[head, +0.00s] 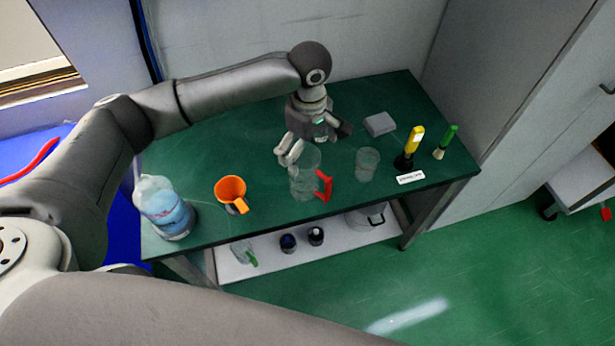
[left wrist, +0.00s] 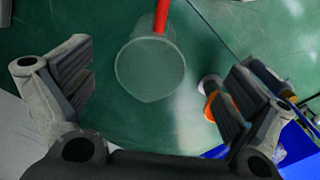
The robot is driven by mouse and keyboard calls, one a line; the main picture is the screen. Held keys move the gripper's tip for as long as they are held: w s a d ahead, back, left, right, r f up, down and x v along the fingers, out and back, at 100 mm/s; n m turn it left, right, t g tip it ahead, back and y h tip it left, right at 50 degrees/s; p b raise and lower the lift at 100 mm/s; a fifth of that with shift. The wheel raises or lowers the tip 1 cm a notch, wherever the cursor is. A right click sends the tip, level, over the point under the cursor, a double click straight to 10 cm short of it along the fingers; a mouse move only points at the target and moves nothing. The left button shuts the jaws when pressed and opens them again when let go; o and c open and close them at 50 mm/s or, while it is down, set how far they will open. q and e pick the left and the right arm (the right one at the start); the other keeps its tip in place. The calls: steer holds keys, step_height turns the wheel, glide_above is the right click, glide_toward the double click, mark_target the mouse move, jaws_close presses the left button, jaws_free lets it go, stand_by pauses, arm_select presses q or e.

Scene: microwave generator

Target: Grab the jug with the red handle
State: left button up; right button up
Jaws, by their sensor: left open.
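The clear jug (head: 303,184) with the red handle (head: 325,186) stands upright on the green table (head: 254,133), near its front edge. My left gripper (head: 316,143) is open and empty, just behind and above the jug in the head view. In the left wrist view the jug (left wrist: 150,72) shows from above, between the two spread fingers of the left gripper (left wrist: 157,88) and apart from both. Its red handle (left wrist: 162,16) points to the top of that picture. My right gripper is not in view.
An orange mug (head: 230,188) and a large clear bottle (head: 166,209) stand left of the jug. A clear beaker (head: 367,164), a grey box (head: 379,124) and yellow (head: 415,138) and green (head: 449,136) handled tools are on its right. The lower shelf (head: 275,264) holds several small items.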

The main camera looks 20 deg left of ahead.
mark_target(310, 179)
arm_select(q)
step_height(310, 179, down, 7)
steer(key=w+p, duration=0.1)
steer(key=shift+a, duration=0.3)
steer(key=shift+f, duration=0.1)
steer(key=shift+c, duration=0.3)
steer(key=c, duration=1.3)
